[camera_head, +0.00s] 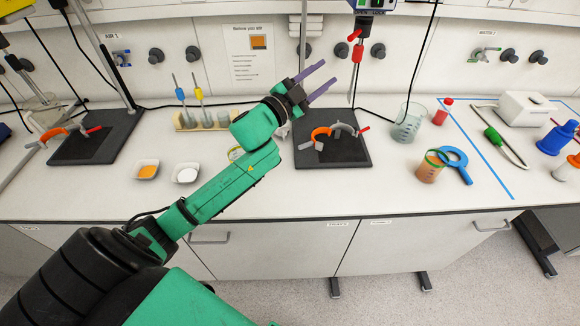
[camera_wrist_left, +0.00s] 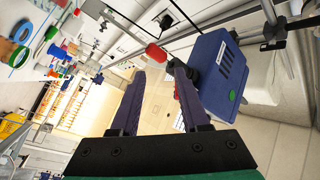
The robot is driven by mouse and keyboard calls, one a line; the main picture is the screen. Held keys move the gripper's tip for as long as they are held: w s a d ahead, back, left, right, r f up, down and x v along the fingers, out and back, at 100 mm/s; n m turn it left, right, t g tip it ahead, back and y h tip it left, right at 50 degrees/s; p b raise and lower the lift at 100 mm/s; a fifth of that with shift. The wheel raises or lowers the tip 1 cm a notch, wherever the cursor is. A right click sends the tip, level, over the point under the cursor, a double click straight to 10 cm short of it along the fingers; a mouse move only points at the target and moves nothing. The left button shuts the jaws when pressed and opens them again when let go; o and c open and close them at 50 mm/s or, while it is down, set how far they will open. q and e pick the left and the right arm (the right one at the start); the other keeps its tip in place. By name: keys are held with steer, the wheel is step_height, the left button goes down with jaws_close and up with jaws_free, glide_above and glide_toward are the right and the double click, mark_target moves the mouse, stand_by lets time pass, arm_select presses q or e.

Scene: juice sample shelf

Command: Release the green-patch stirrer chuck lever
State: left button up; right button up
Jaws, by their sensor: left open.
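The overhead stirrer (camera_head: 376,6) is a blue box cut off by the top edge of the head view. In the left wrist view the stirrer box (camera_wrist_left: 215,72) shows a round green patch. Below it in the head view hangs a red chuck (camera_head: 357,52) with a red-knobbed lever (camera_head: 353,37) sticking out to the left. My left gripper (camera_head: 328,76) is open and empty, to the left of the chuck and lower in the picture. In the left wrist view the red lever knob (camera_wrist_left: 155,54) appears just beyond the open fingertips (camera_wrist_left: 159,72), between them and apart from them.
A black stand base (camera_head: 333,153) with an orange-and-grey clamp lies below the stirrer. Another stirrer stand (camera_head: 97,138) is at left. A cable hangs right of the chuck.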

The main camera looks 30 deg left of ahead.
arm_select(q)
steer(key=s+f+n+g+y, duration=0.3)
steer(key=s+f+n+g, duration=0.1)
steer(key=f, duration=0.6)
steer(key=s+a+f+n+g+y, duration=0.1)
steer(key=s+f+n+g+y, duration=0.2)
steer(key=s+f, duration=0.4)
step_height(320, 180, down, 4)
steer(key=shift+s+a+f+n+g+y, duration=0.25)
steer(key=shift+s+n+g+y, duration=0.05)
steer(key=shift+n+g, duration=0.4)
arm_select(e)
steer(key=shift+w, duration=0.25)
